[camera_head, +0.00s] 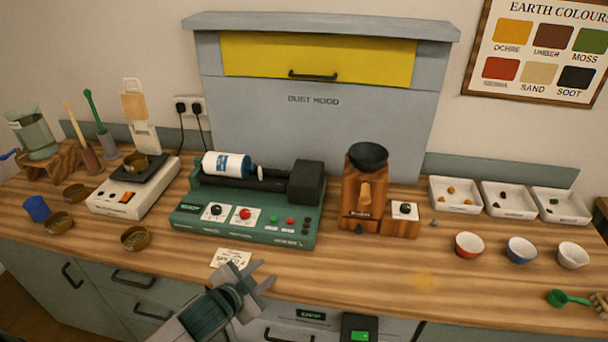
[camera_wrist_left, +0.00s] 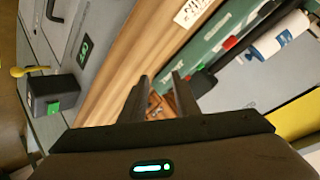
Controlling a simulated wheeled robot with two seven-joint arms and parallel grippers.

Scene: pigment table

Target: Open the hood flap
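The hood flap (camera_head: 318,60) is a yellow panel in the upper part of the grey dust hood (camera_head: 320,128). It looks closed, with a dark bar handle (camera_head: 312,75) along its lower edge. A yellow piece (camera_wrist_left: 299,117), probably the flap, shows at the right edge of the left wrist view. My left gripper (camera_head: 262,277) is open and empty above the counter's front edge, far below and in front of the flap. Its two fingers (camera_wrist_left: 158,92) stand apart in the left wrist view. My right gripper is in neither view.
A green roller machine (camera_head: 245,230) with a white bottle and a wooden grinder (camera_head: 362,205) stand between my left gripper and the hood. A scale (camera_head: 122,198) stands left. Bowls (camera_head: 469,244) and white trays (camera_head: 456,206) stand right. The counter's front right of my gripper is mostly clear.

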